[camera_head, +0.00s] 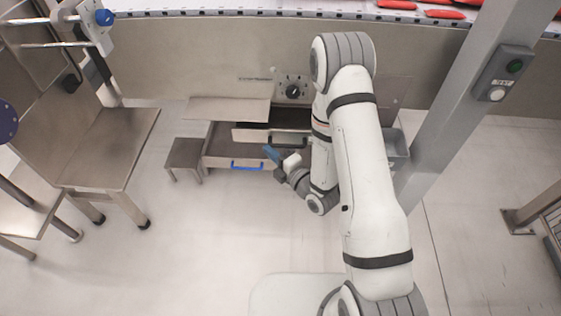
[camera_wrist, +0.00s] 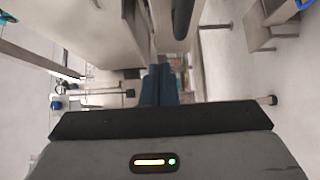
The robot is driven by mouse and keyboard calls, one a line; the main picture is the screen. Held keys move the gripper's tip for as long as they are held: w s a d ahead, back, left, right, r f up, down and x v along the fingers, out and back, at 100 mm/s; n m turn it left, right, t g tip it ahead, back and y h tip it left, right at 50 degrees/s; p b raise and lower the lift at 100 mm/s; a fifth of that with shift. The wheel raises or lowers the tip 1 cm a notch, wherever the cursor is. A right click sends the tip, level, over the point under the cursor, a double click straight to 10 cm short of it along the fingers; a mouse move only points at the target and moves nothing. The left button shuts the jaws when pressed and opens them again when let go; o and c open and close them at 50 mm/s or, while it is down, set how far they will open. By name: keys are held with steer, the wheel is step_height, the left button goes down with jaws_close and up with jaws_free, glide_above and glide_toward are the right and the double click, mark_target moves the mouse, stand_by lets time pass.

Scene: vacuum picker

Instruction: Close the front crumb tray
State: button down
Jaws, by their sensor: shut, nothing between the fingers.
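Under the conveyor in the head view, a lower tray (camera_head: 221,161) with a blue handle (camera_head: 247,165) stands pulled out. Above it, a second tray front with a dark handle (camera_head: 258,139) also stands out. I cannot tell which is the front crumb tray. My gripper (camera_head: 271,153), with blue fingers, is shut and empty just in front of these trays, near the right end of the blue handle. The arm hides the trays' right side. In the wrist view the shut fingers (camera_wrist: 158,84) point forward, and a dark bar (camera_wrist: 181,18) shows at the top; contact is not visible.
A small grey stool (camera_head: 186,154) stands left of the trays. A steel table (camera_head: 115,145) is further left. A dial (camera_head: 293,90) sits on the panel above. A slanted post (camera_head: 450,110) with a button box (camera_head: 504,72) rises at right. The floor in front is clear.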

mark_target(260, 131)
steer(key=w, duration=0.2)
steer(key=w+a, duration=0.1)
steer(key=w, duration=0.2)
steer(key=shift+w+a, duration=0.1)
steer(key=shift+w, duration=0.15)
steer(key=shift+w+b, duration=0.1)
steer(key=shift+b, duration=0.25)
